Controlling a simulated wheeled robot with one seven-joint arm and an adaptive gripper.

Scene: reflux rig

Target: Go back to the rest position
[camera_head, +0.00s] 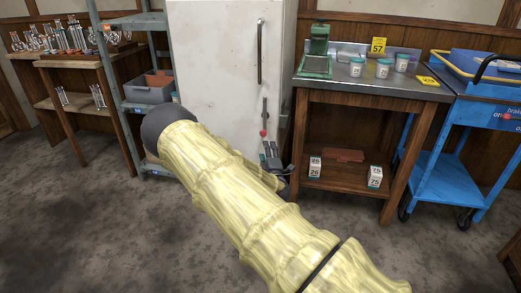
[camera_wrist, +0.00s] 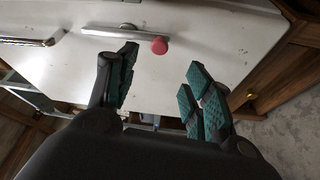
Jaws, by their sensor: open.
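My gripper (camera_wrist: 160,92) is open and empty in the wrist view, with its green-padded fingers spread apart in front of the white cabinet door (camera_wrist: 200,40). A lever handle with a red knob (camera_wrist: 159,46) lies beyond the fingertips, apart from them as far as I can see. In the head view my gripper (camera_head: 268,150) shows small near the lower right of the white cabinet (camera_head: 215,60), just below the red-knobbed lever (camera_head: 264,122). My arm, in a pale yellow sleeve, covers the cabinet's lower part. The cabinet door looks shut.
Right of the cabinet stands a steel-topped wooden table (camera_head: 345,84) with jars and a green device (camera_head: 318,52). A blue cart (camera_head: 450,140) stands at the far right. Left are a grey shelf rack (camera_head: 130,20) and a glassware bench (camera_head: 85,58). Grey floor (camera_head: 90,230) is open in front.

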